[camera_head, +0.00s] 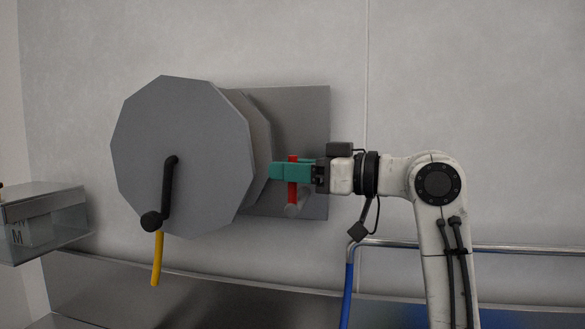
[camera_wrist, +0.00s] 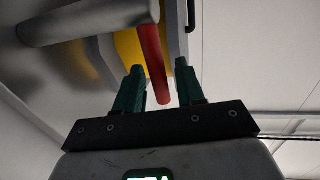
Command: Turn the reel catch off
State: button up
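The reel catch is a red lever (camera_head: 292,194) on a grey round stub (camera_head: 292,211) at the right side of the reel (camera_head: 185,150). The lever stands about upright in the head view. My gripper (camera_head: 283,171), with teal fingers, reaches in from the right at the lever's upper part. In the wrist view, the red lever (camera_wrist: 152,60) runs down between the two fingers (camera_wrist: 160,78). The fingers are apart, with a gap at least on the right side of the lever. Whether the left finger touches it, I cannot tell.
A black crank (camera_head: 169,185) is on the reel's front disc, and a yellow hose end (camera_head: 157,258) hangs below. The reel sits on a grey wall plate (camera_head: 310,115). A clear-sided box (camera_head: 45,225) is at left.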

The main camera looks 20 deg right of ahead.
grip_shut()
dwell(0.4)
jog(key=shift+w+a+r+g+h+p, duration=0.15)
jog(key=shift+a+r+g+h+p, duration=0.25)
jog(key=shift+p, duration=0.65)
jog(key=shift+w+a+f+n+g+h+p, duration=0.3)
jog(key=shift+f+g+h+p, duration=0.25)
jog(key=shift+h+p, duration=0.3)
grip_release()
